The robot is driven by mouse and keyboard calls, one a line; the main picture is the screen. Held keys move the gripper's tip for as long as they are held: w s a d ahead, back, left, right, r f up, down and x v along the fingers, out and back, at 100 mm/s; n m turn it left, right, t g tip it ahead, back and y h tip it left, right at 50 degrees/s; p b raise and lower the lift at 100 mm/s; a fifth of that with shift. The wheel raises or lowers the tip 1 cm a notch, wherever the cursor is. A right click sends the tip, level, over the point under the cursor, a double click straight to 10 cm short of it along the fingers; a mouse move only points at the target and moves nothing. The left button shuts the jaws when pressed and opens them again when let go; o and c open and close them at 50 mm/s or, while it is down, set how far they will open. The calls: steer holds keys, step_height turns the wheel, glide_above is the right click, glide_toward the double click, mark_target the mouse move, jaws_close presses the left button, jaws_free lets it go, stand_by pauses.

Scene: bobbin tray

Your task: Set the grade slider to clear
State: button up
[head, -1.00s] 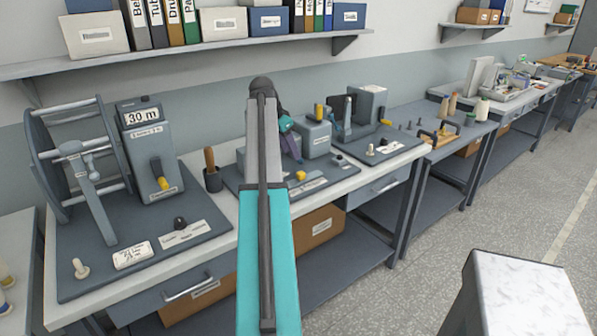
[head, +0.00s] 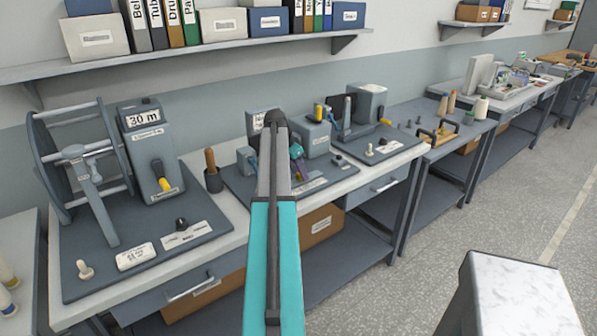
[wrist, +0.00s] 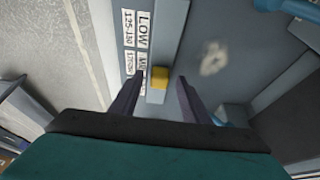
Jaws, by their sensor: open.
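The grade slider shows in the wrist view as a yellow knob (wrist: 158,77) on a grey strip, beside white labels (wrist: 140,45). One label reads LOW; the lower ones are partly hidden by a finger, and I cannot read "clear". My gripper (wrist: 161,80) is open, with one dark finger on each side of the knob. Whether either finger touches it I cannot tell. In the head view my gripper (head: 297,160) is down over the middle bench station, and the knob is hidden there.
The station's grey base plate (head: 330,172) carries several grey housings close around my gripper. A cup with a wooden-handled tool (head: 212,178) stands to the left, beside a reel winder (head: 85,170). A shelf (head: 190,58) runs above the bench.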

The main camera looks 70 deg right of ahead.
steer(key=shift+f, duration=0.1)
jaws_close()
steer(key=shift+s, duration=0.1)
stand_by(0.3)
